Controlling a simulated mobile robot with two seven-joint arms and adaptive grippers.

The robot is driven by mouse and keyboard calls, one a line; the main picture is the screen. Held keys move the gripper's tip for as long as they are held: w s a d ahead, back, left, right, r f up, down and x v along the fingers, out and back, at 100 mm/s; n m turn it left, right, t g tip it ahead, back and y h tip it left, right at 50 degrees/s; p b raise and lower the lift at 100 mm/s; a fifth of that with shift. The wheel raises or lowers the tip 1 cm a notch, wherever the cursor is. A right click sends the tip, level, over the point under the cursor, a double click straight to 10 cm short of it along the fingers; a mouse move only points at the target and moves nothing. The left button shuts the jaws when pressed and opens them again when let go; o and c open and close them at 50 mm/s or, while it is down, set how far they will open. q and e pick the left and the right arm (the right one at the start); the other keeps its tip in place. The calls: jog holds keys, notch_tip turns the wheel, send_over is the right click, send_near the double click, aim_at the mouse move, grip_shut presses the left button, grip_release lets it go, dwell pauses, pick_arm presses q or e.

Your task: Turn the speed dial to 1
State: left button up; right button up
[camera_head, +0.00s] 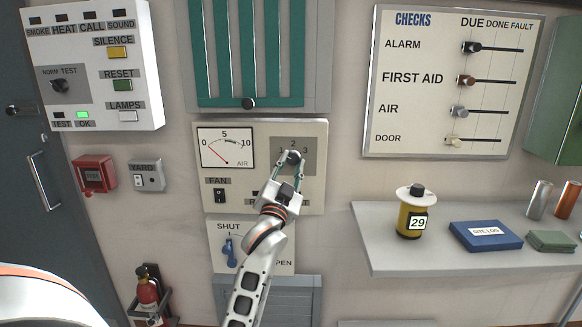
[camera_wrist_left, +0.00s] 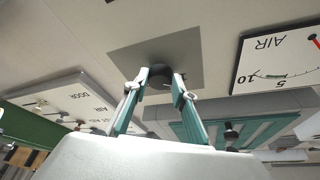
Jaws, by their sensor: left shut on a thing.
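The speed dial (camera_head: 293,157) is a small black knob on a grey square plate marked 1, 2, 3, at the right of the cream AIR panel (camera_head: 313,193). My left gripper (camera_head: 289,162) is at the dial, with its fingers shut on it. In the left wrist view the two fingertips close on either side of the black dial (camera_wrist_left: 160,76). The fingers cover part of the dial, and I cannot tell which number its pointer faces. My right gripper is not in view.
The fan switch (camera_head: 219,196) and AIR gauge (camera_head: 226,147) are left of the dial. A green slatted vent (camera_head: 240,60) is above, and a blue SHUT lever (camera_head: 229,250) is below. A shelf (camera_head: 385,249) with a yellow canister (camera_head: 408,222) stands at the right.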

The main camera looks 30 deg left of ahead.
pick_arm(q)
jog(key=shift+f, duration=0.1)
dwell(0.3)
jog(key=o, duration=1.1)
jog(key=v, duration=1.2)
jog(key=s+d+f+m+g+h, duration=0.1)
jog(key=s+d+f+g+h, duration=0.3)
jog(key=f, duration=0.7)
jog(key=d+f+m+t+h, duration=0.1)
jog(key=d+f+h, duration=0.1)
jog(key=d+f, duration=0.65)
jog(key=s+d+f+g+h, duration=0.2)
jog(key=s+d+f+g, duration=0.1)
jog(key=s+f, duration=0.6)
jog(key=s+d+f+g+h, duration=0.2)
jog(key=s+f, duration=0.8)
jog(key=f, duration=0.6)
jog(key=shift+d+g, duration=0.8)
jog(key=shift+d, duration=0.1)
